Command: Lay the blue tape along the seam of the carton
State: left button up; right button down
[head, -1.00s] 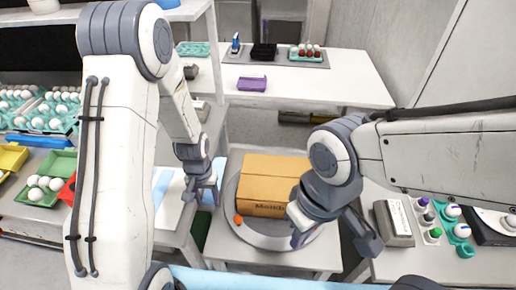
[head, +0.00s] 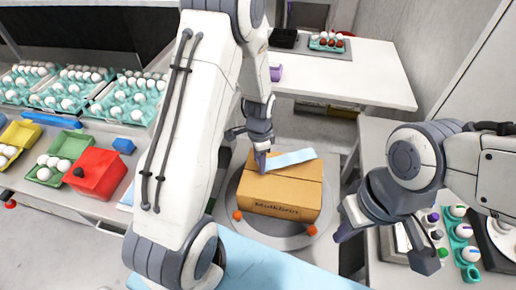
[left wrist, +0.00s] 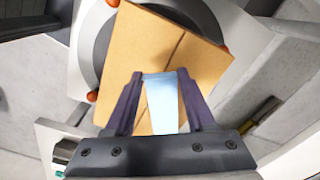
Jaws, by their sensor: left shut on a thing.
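The brown carton (head: 282,190) sits closed on a round grey turntable (head: 262,234), with printed lettering on its front face. My left gripper (head: 261,166) is over the carton's top left part, shut on a strip of light blue tape (head: 292,158). The strip stretches to the right over the carton's far top edge; whether it touches the carton is unclear. In the left wrist view the tape (left wrist: 162,104) lies between the fingers, and the seam shows as a dark line on the carton (left wrist: 150,48), beside the strip's far end. My right gripper (head: 386,246) is open and empty, right of the carton.
Orange knobs (head: 311,230) stand at the turntable's rim. A side table at right holds a device and eggs (head: 459,228). A white table (head: 350,75) is behind.

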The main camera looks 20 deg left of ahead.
aim_at(256, 172)
pick_arm(q)
jog(key=m, duration=0.1)
jog(key=a+r+m, duration=0.1)
jog(key=m, duration=0.1)
jog(key=w+m, duration=0.1)
jog(key=m, duration=0.1)
jog(key=shift+w+a+r+p, duration=0.1)
jog(key=shift+a+r+p, duration=0.05)
jog(key=shift+r+p, duration=0.25)
jog(key=shift+m, duration=0.5)
notch_tip(256, 172, down, 6)
jog(key=b, duration=0.5)
jog(key=shift+a+f+b, duration=0.1)
jog(key=shift+f+b, duration=0.05)
jog(key=shift+b, duration=0.15)
jog(key=shift+f, duration=0.25)
jog(key=o, duration=0.8)
jog(key=shift+o, duration=0.2)
jog(key=shift+r, duration=0.1)
notch_tip(256, 172, up, 8)
jog(key=p, duration=0.6)
